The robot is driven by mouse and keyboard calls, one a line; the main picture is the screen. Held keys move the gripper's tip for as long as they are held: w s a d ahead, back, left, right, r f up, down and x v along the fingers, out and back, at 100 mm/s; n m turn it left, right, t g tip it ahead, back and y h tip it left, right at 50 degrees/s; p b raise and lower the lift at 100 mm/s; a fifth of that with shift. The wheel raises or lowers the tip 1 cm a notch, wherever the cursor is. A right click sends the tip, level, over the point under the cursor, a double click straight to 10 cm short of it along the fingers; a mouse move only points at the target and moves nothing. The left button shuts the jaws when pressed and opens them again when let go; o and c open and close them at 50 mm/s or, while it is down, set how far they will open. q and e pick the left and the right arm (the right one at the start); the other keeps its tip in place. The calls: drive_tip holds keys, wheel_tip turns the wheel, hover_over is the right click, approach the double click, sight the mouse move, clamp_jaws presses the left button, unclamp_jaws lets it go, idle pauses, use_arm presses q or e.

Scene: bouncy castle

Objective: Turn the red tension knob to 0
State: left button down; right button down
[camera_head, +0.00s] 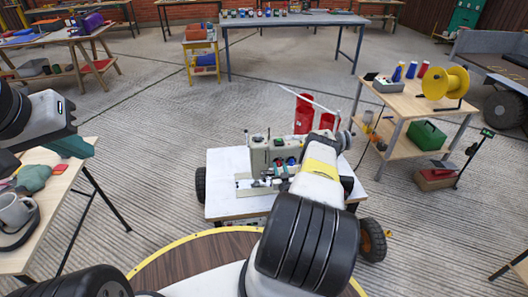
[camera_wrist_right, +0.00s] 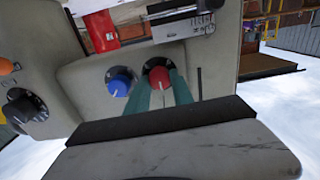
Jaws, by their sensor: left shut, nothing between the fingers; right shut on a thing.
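The sewing machine (camera_head: 262,150) stands on a white-topped cart (camera_head: 222,170). In the right wrist view, the red knob (camera_wrist_right: 159,75) sits in a recessed panel, with a pale pointer line visible on its face. My right gripper (camera_wrist_right: 161,86) has its teal fingers on either side of the red knob and is shut on it. No scale or 0 mark is readable around the knob. My left gripper (camera_head: 74,147) is shut and empty, over the left table, far from the machine. My right arm hides part of the machine in the head view.
A blue knob (camera_wrist_right: 119,82) sits close left of the red one; a black dial (camera_wrist_right: 22,108) is farther left. Red thread spools (camera_head: 303,115) stand behind the machine. A wooden shelf (camera_head: 408,100) with a yellow reel is at right. A mug (camera_head: 15,212) is on the left table.

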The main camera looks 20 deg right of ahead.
drive_tip(key=n, duration=0.6)
drive_tip(key=shift+a+n, duration=0.1)
drive_tip(key=shift+n, duration=0.3)
drive_tip(key=n, duration=0.7)
drive_tip(key=shift+w+a+f, duration=0.1)
drive_tip(key=n, duration=0.6)
drive_tip(key=shift+f+n, duration=0.1)
drive_tip(key=shift+n, duration=0.2)
drive_tip(key=n, duration=0.3)
drive_tip(key=shift+f, duration=0.1)
drive_tip(key=shift+n, duration=1.7)
drive_tip(key=c, duration=1.1)
unclamp_jaws()
